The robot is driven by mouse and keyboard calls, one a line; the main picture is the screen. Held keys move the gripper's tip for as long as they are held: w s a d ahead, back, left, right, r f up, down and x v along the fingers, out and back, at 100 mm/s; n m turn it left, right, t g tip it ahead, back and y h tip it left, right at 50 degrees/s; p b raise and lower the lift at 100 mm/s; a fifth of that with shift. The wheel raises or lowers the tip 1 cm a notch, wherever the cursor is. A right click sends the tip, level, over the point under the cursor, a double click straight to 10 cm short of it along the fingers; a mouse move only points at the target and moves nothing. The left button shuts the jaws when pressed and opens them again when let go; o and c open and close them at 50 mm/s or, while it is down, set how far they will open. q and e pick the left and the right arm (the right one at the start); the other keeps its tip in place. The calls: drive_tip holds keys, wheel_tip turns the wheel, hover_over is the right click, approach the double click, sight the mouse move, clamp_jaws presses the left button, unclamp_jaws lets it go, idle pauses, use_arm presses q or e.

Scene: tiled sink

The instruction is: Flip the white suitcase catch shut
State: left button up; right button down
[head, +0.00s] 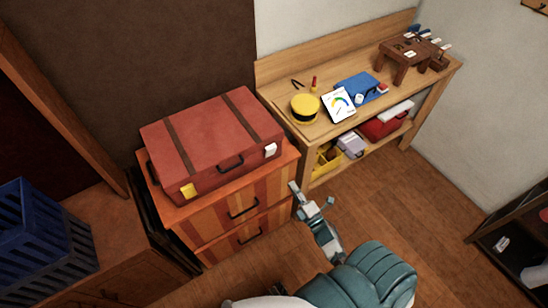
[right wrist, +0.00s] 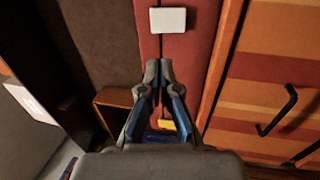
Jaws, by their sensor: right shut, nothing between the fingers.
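The red suitcase (head: 215,138) lies flat on top of the orange striped drawer cabinet (head: 232,208), with dark straps and a dark handle. Its white catch (head: 270,150) is on the front face, near the right end; a yellow catch (head: 188,190) is near the left end. In the right wrist view the white catch (right wrist: 167,20) shows at the top, beyond the fingertips, and the yellow catch (right wrist: 166,125) shows partly between the fingers. My right gripper (head: 297,190) is shut and empty, in front of the cabinet's right side, apart from the white catch. My left gripper is not in view.
A wooden workbench (head: 285,112) stands to the right, with a yellow tin (head: 304,108), a gauge card and a small brown stool on top. A blue crate (head: 45,240) is at the left. The floor before the cabinet is clear.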

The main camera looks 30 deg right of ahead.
sight(270, 152)
drive_tip(key=p+x, duration=0.1)
drive_tip(key=x, duration=1.3)
drive_tip(key=shift+w, duration=0.1)
drive_tip(key=shift+p, duration=0.3)
drive_tip(key=shift+w+r+g+p, duration=0.2)
drive_tip(key=shift+r+g+p, duration=0.15)
drive_tip(key=shift+p, duration=0.6)
drive_tip(key=shift+f, duration=0.2)
